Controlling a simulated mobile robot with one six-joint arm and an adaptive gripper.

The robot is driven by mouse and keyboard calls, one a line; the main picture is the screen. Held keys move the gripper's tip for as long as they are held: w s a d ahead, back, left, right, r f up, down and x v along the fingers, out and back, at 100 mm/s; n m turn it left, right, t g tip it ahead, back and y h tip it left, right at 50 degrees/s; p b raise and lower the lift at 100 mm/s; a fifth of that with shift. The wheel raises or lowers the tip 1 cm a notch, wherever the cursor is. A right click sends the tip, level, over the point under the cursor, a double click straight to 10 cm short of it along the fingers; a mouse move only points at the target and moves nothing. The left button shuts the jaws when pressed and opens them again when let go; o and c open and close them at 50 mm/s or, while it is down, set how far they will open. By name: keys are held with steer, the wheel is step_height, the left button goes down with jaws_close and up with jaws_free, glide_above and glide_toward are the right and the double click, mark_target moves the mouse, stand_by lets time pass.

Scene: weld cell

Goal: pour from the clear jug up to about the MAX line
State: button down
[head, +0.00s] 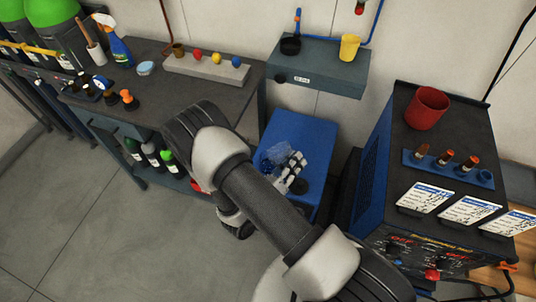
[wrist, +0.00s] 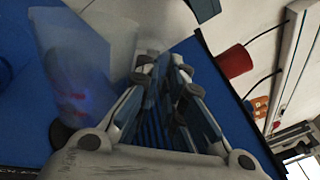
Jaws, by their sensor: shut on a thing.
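The exact grip point is hidden by the fingers. I cannot make out a MAX line, or the liquid level, in either view.
A dark workbench (head: 180,95) stands left, with a spray bottle (head: 117,47) and a block of coloured knobs (head: 206,68). A wall shelf (head: 318,72) holds a yellow cup (head: 349,47). At right, a blue welder cabinet (head: 372,165) carries a red cup (head: 427,107) and cards.

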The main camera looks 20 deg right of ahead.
mark_target(290, 153)
steer(key=shift+w+a+r, duration=0.1)
steer(key=shift+r, duration=0.2)
steer(key=shift+w+a+n, duration=0.1)
steer(key=shift+n, duration=0.4)
steer(key=shift+w+a+n, duration=0.2)
steer(key=shift+w+n, duration=0.1)
steer(key=shift+n, duration=0.3)
steer(key=shift+w+a+r+n+p, duration=0.25)
steer(key=shift+w+r+n+p, duration=0.15)
steer(key=shift+r+n+p, duration=0.25)
steer(key=shift+s+d, duration=0.15)
steer(key=shift+s, duration=0.2)
steer(key=shift+r, duration=0.15)
stand_by(1.0)
steer(key=shift+w+a+n, duration=0.4)
steer(key=shift+w+n, duration=0.05)
steer(key=shift+n, duration=0.5)
stand_by(3.2)
